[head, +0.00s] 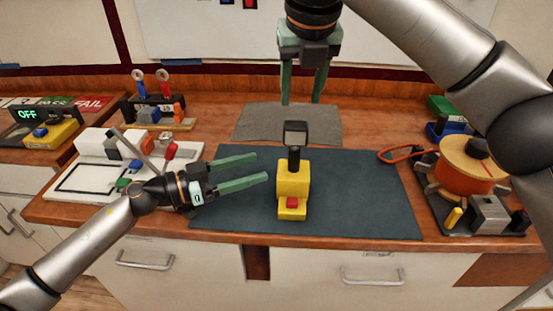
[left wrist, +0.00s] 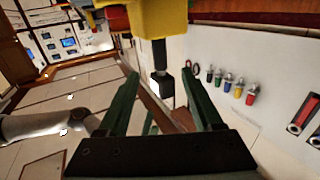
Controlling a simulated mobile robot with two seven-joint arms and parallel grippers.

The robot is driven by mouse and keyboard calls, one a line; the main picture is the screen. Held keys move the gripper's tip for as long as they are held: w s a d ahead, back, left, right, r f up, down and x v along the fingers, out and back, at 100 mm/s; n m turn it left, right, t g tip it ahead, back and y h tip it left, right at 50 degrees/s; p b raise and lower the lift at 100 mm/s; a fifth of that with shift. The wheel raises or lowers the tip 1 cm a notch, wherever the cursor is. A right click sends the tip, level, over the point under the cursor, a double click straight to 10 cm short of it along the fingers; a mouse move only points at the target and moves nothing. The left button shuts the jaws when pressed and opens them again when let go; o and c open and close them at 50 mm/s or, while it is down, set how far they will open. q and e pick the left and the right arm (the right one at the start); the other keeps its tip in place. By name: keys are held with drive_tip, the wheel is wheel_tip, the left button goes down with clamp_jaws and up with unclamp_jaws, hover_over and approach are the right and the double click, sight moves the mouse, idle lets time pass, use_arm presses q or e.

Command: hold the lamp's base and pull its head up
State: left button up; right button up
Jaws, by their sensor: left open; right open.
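The lamp stands upright on the dark mat (head: 370,190). Its yellow base (head: 294,187) has a red button (head: 292,203) at the front, and a short dark stem carries its square dark-rimmed head (head: 296,133). My left gripper (head: 262,167) is open just left of the base, fingers pointing at it, with a gap between. In the left wrist view the yellow base (left wrist: 160,18) is at the top edge and the stem and head (left wrist: 160,82) appear between the open fingers. My right gripper (head: 302,101) is open and empty, pointing down above and behind the lamp head.
A grey mat (head: 265,122) lies behind the dark one. A white board with blocks (head: 85,183) is at the left, partly behind my left arm. At the right stands an orange spool (head: 465,172) with a cable loop. The dark mat is clear around the lamp.

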sight(294, 157)
use_arm(q)
drive_tip(key=x, duration=1)
drive_tip(key=shift+w+d, duration=0.1)
drive_tip(key=shift+d, duration=0.15)
drive_tip(key=shift+c, duration=0.2)
clamp_jaws()
idle(0.7)
